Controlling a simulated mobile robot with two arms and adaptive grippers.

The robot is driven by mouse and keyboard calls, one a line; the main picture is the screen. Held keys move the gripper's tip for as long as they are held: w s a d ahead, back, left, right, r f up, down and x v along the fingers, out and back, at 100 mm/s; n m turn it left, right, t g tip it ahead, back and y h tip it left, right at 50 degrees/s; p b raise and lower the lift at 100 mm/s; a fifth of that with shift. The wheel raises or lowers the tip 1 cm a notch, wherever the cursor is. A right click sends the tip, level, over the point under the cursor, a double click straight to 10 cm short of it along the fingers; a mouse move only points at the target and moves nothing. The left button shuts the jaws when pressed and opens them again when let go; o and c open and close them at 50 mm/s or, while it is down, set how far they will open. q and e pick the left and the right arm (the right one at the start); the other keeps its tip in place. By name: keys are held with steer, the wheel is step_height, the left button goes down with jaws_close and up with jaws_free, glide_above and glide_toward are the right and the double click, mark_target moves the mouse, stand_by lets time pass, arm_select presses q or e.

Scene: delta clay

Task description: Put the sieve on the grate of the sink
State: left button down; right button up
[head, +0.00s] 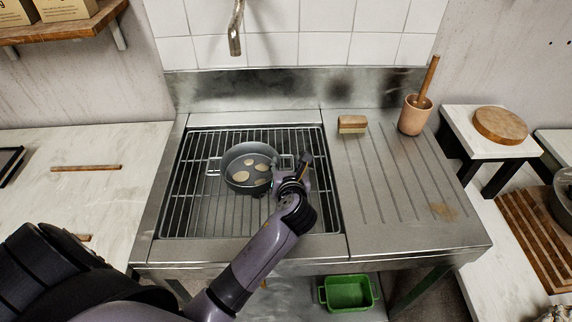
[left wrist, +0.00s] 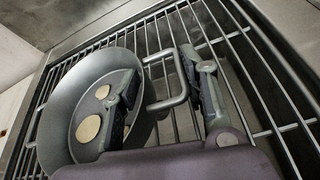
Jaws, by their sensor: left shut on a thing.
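The sieve (head: 238,157) is a round grey vessel with loop handles on opposite sides and several pale round patches inside. It is over the grate (head: 210,215) of the sink, left of the grate's middle; I cannot tell whether it touches the bars. My left gripper (head: 291,177) is at its right side, shut on the sieve. In the left wrist view the sieve (left wrist: 62,108) is at the left, with a handle (left wrist: 172,101) between the two fingers, above the grate bars (left wrist: 262,112). Part of its rim is hidden by a finger. My right gripper is not in view.
A brush (head: 352,124) lies on the ribbed drainboard (head: 385,185) right of the grate. The tap (head: 235,35) hangs above the back edge. A green basket (head: 348,293) is below the sink.

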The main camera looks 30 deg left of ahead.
arm_select(q)
steer(key=c, duration=1.3)
jaws_free()
steer(key=o, duration=0.4)
steer(key=shift+c, duration=0.2)
steer(key=shift+r, duration=0.1)
steer(key=v, duration=1.2)
steer(key=shift+d, duration=0.1)
